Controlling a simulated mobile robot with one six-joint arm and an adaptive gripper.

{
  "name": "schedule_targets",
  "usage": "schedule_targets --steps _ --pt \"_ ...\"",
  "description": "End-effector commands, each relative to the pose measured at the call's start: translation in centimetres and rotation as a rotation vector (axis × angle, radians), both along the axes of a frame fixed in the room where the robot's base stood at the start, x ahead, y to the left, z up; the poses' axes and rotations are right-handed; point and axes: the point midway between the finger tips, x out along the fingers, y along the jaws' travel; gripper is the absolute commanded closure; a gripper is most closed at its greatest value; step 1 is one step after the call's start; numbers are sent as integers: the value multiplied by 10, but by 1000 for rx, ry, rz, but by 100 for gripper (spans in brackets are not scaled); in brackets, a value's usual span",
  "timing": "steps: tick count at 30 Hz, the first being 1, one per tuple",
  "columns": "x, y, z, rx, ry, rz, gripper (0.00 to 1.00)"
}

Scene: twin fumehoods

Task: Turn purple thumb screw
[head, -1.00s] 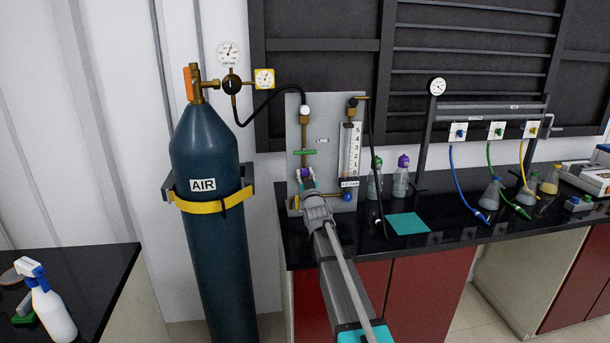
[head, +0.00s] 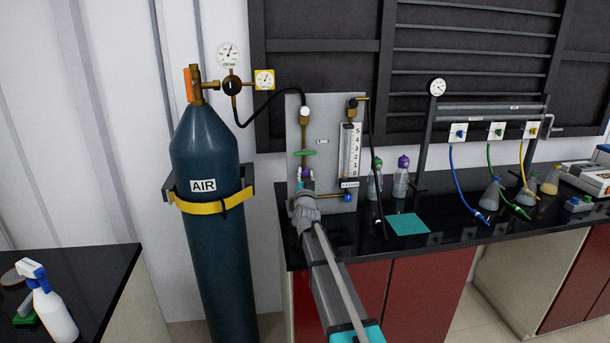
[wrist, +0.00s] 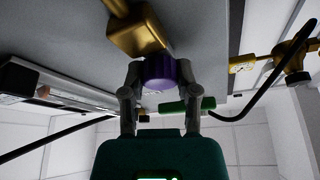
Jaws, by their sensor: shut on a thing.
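The purple thumb screw (wrist: 160,72) sits below a brass block (wrist: 138,35) in the wrist view, between my gripper's two fingers. My gripper (wrist: 158,88) is shut on it, with a finger at each side. In the head view my gripper (head: 306,188) is at the lower left of the grey panel (head: 325,135). There the purple screw (head: 307,174) shows only as a small patch, mostly hidden by my gripper.
A green handle (head: 305,153) is just above the screw. A blue knob (head: 347,197) and flow meter (head: 350,150) are to its right. The AIR cylinder (head: 205,225) stands left. Bottles (head: 401,176) and a teal mat (head: 408,224) are on the bench.

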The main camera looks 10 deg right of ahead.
Motion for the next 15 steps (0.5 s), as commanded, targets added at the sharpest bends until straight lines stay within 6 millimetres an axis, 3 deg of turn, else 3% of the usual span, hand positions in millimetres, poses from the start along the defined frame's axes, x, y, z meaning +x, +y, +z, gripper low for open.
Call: schedule_targets --steps 15 --pt "1 2 1 167 -2 0 100"
